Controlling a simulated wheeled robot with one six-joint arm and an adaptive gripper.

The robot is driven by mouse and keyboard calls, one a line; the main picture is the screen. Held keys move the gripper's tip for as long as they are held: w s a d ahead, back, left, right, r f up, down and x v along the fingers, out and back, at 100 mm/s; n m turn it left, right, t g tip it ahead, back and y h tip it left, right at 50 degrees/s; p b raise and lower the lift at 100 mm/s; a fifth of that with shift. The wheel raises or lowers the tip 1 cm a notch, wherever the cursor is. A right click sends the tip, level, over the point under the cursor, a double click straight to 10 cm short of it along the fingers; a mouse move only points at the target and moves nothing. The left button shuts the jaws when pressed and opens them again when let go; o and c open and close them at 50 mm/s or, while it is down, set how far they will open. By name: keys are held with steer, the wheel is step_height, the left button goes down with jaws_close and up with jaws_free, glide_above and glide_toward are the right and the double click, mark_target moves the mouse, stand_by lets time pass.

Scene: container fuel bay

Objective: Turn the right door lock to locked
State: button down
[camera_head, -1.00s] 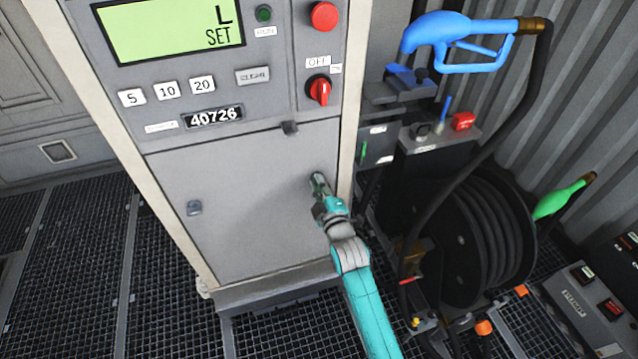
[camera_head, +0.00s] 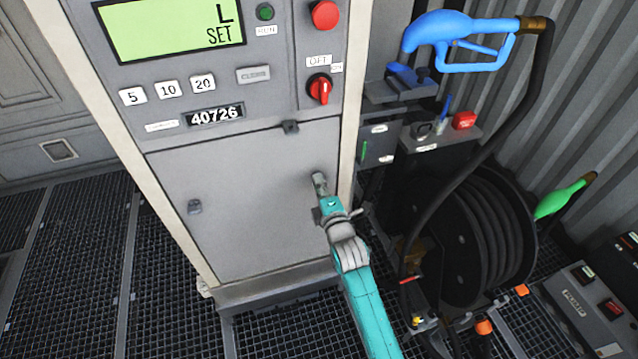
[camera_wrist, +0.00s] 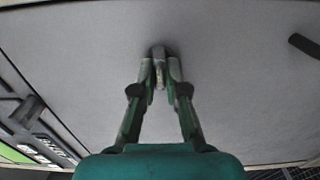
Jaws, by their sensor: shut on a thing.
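The pump cabinet's lower grey door (camera_head: 250,200) is closed. My gripper (camera_head: 319,184) is at the door's right side, where the right door lock is. In the wrist view, the right door lock (camera_wrist: 158,56) is a small pale knob standing out from the door panel. My gripper's two green fingers (camera_wrist: 159,78) are shut on it, one on each side. In the head view the gripper hides most of this lock, so its locked or unlocked position cannot be read.
A dark latch (camera_head: 290,127) sits at the door's top edge. Above are a red rotary switch (camera_head: 319,89) and a red button (camera_head: 324,15). Right of the cabinet stand a blue nozzle (camera_head: 455,40) and a hose reel (camera_head: 470,235). Grated floor (camera_head: 75,260) lies left.

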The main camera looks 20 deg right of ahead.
steer(key=shift+d+r, duration=0.1)
steer(key=shift+r, duration=0.05)
steer(key=c, duration=1.2)
jaws_free()
steer(key=s, duration=1.2)
